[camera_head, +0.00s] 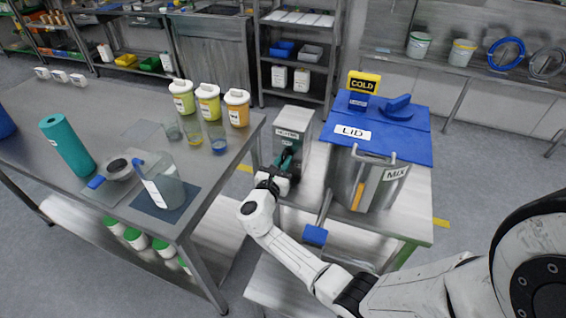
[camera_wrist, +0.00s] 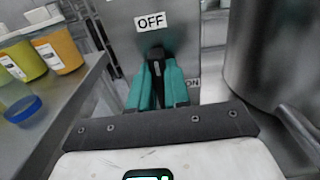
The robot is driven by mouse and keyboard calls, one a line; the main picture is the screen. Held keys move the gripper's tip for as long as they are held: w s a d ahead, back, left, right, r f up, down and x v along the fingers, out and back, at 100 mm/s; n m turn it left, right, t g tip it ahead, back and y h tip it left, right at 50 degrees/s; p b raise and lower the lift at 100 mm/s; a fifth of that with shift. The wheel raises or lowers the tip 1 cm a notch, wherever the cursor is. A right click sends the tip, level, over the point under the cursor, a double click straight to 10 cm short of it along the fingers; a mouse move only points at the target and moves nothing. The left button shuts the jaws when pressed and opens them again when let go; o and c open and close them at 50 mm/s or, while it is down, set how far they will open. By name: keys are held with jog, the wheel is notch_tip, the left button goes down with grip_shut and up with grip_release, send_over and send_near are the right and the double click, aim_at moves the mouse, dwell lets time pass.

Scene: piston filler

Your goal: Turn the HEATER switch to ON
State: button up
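The heater box (camera_head: 294,123) is a grey housing with a label on top that appears to read HEATER, left of the steel MIX vessel. In the wrist view its front has an OFF label (camera_wrist: 151,21) above and an ON label (camera_wrist: 193,84) at lower right, partly hidden by a finger. The black HEATER switch (camera_wrist: 157,72) points up towards OFF. My gripper (camera_wrist: 156,82) has its teal fingers on both sides of the black switch and looks closed on it. In the head view my gripper (camera_head: 286,160) is at the box's front, hiding the switch.
The MIX vessel (camera_head: 374,182) with a blue LID stands close right of the heater box. A blue-ended handle (camera_head: 315,235) sticks out below. The steel table (camera_head: 95,100) on the left carries jars, beakers and a jug; its edge is close to my gripper.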

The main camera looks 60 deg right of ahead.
grip_shut()
jog(key=shift+f, duration=0.1)
jog(key=m+b, duration=0.4)
jog(key=b, duration=0.1)
jog(key=shift+s+f+m, duration=0.2)
jog(key=shift+f+m, duration=0.05)
jog(key=shift+m, duration=0.05)
jog(key=m+b, duration=0.4)
jog(key=b, duration=0.1)
jog(key=shift+s+f+m, duration=0.15)
jog(key=shift+m, duration=0.15)
jog(key=m+b, duration=0.5)
jog(key=b, duration=0.1)
jog(key=shift+s+f+b, duration=0.15)
jog(key=shift+b, duration=0.15)
jog(key=m+b, duration=0.3)
jog(key=shift+m, duration=0.3)
jog(key=shift+d+b, duration=0.1)
jog(key=shift+b, duration=0.3)
